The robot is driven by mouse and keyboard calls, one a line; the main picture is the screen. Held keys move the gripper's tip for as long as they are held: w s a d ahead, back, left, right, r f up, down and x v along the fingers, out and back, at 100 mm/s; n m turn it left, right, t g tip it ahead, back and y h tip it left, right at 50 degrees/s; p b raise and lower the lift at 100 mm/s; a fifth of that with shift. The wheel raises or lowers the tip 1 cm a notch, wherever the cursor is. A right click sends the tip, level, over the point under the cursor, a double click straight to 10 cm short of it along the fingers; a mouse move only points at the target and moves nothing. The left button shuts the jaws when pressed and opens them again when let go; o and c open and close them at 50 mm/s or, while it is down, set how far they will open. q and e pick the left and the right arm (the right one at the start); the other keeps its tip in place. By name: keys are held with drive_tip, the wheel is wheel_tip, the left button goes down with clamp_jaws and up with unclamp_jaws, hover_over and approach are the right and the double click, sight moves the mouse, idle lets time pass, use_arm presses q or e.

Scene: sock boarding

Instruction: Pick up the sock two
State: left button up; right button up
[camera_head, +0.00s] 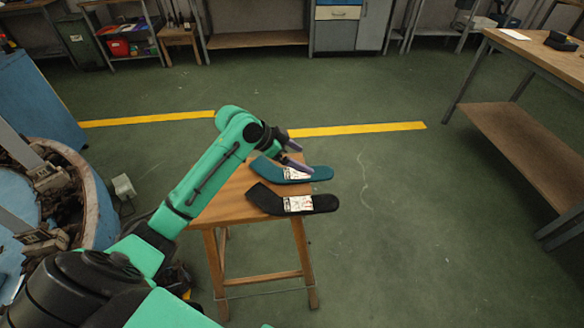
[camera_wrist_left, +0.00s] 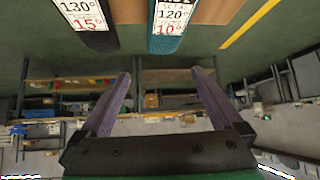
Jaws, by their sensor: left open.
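A teal sock (camera_head: 318,173) and a black sock (camera_head: 322,204) lie side by side on a small wooden stool (camera_head: 232,196), the teal one farther back. Each bears a white printed label, and their toe ends reach past the stool's right edge. My left gripper (camera_head: 307,160) is over the teal sock, with its purple fingers spread and nothing between them. In the left wrist view the open fingers (camera_wrist_left: 160,73) are apart, below the teal sock (camera_wrist_left: 165,44) and the black sock (camera_wrist_left: 98,40) in the picture. I cannot tell which is sock two. My right gripper is out of view.
A wooden workbench (camera_head: 525,50) stands at the right. A round blue-rimmed bin of parts (camera_head: 95,200) is at the left. Shelves and a grey cabinet (camera_head: 368,25) line the back. The green floor around the stool's right side is clear.

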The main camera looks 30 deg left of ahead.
sight(326, 171)
use_arm(q)
drive_tip(key=x, duration=0.4)
drive_tip(key=shift+d, duration=0.2)
drive_tip(key=x, duration=0.6)
drive_tip(key=shift+w+a+f, duration=0.1)
drive_tip(key=shift+w+f, duration=0.2)
drive_tip(key=shift+f, duration=0.1)
drive_tip(key=shift+s, duration=0.1)
drive_tip(key=c, duration=0.8)
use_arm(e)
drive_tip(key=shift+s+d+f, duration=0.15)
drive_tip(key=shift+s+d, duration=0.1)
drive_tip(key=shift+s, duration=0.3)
use_arm(q)
drive_tip(key=shift+c, duration=0.2)
drive_tip(key=shift+r, duration=0.15)
